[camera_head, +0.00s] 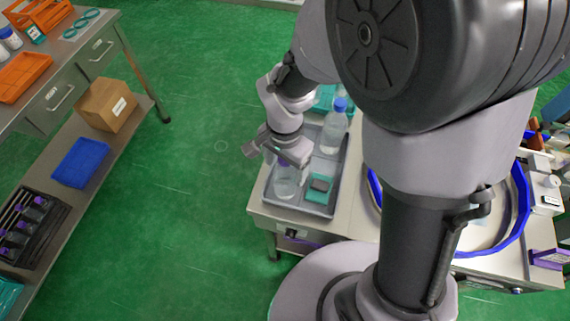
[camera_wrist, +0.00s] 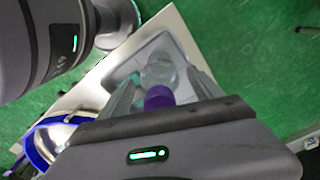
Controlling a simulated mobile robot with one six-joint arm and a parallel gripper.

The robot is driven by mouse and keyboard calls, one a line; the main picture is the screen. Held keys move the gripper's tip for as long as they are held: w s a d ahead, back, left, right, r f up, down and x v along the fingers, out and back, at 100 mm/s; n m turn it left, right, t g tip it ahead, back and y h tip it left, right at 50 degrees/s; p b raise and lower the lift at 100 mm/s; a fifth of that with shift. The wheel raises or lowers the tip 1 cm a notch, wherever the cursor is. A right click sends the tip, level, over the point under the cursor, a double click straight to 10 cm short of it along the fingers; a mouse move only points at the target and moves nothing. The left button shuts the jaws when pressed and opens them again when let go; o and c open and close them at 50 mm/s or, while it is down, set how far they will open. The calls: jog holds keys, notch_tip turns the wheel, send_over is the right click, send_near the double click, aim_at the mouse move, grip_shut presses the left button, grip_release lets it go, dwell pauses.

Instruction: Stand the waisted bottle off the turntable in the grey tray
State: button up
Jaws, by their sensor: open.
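A clear bottle with a purple cap, seemingly the waisted bottle (camera_head: 285,184), stands upright in the near left part of the grey tray (camera_head: 322,209). My gripper (camera_head: 284,157) is right above it, with the fingers around its cap region. In the wrist view the purple cap (camera_wrist: 158,97) and clear body lie between the two spread fingers of my gripper (camera_wrist: 162,88). The gripper is open. Whether a finger touches the bottle cannot be told. The blue-rimmed turntable (camera_head: 522,205) is at the right, largely hidden by my arm.
A clear bottle with a blue cap (camera_head: 335,128) stands farther back in the tray. A teal item with a dark top (camera_head: 320,186) lies right of the purple-capped bottle. A steel bench with a cardboard box (camera_head: 107,105) is at the left. Green floor lies clear between.

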notch_tip(320, 180, up, 12)
jog(key=p, duration=0.3)
jog(key=shift+p, duration=0.35)
jog(key=s+d+r+n+t+y, duration=0.2)
jog(key=s+d+r+n+t, duration=0.2)
jog(key=s+d+r, duration=0.3)
notch_tip(320, 180, up, 6)
jog(key=s+t, duration=0.1)
jog(key=s, duration=0.2)
jog(key=shift+f+t, duration=0.25)
jog(key=shift+t, duration=0.15)
jog(key=shift+d, duration=0.15)
notch_tip(320, 180, down, 10)
jog(key=b, duration=0.9)
jog(key=shift+r+b, duration=0.25)
jog(key=shift+b, duration=0.05)
